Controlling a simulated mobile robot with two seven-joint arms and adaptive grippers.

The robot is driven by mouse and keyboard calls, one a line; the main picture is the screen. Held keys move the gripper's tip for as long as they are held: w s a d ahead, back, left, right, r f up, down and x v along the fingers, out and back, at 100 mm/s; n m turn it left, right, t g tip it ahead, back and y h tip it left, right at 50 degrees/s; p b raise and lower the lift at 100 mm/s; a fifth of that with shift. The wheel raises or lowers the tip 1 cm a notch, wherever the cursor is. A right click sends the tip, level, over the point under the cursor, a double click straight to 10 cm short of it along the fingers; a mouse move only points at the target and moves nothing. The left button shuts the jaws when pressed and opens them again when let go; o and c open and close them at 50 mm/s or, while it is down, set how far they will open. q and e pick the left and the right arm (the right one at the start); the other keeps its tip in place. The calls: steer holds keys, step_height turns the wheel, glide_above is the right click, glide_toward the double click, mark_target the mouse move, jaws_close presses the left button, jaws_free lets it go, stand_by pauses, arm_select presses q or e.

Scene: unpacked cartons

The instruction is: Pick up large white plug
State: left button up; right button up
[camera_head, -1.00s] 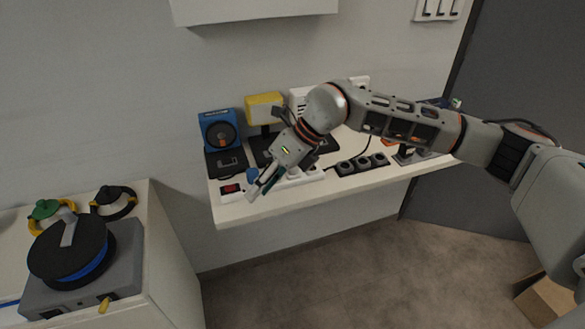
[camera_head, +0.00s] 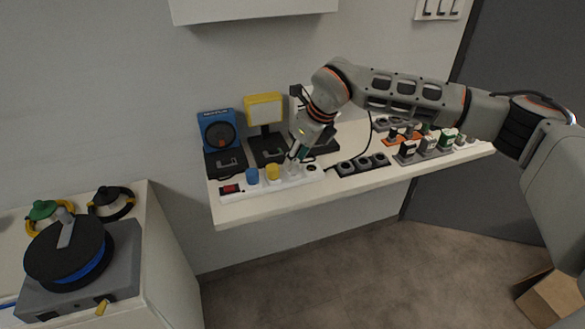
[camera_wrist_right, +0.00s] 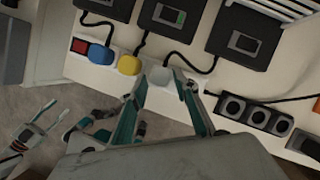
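A white plug (camera_wrist_right: 160,76) stands in the white power strip (camera_head: 240,190), to the right of a yellow plug (camera_head: 273,172) and a blue plug (camera_head: 252,176). My right gripper (camera_head: 294,164) points down at the strip and partly hides the white plug in the head view. In the right wrist view its two teal-padded fingers (camera_wrist_right: 168,92) are apart, with the white plug at their tips; contact is not clear. What seems to be my left gripper (camera_wrist_right: 48,122) shows small at the wrist view's lower left; its opening is unclear.
A black socket strip (camera_head: 362,164) lies to the right, and several plugs (camera_head: 428,145) stand farther right. The white shelf's front edge (camera_head: 300,194) is clear.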

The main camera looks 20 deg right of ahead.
steer(key=shift+x, duration=0.9)
jaws_close()
steer(key=shift+r, duration=0.15)
step_height(320, 180, up, 20)
steer(key=p, duration=0.1)
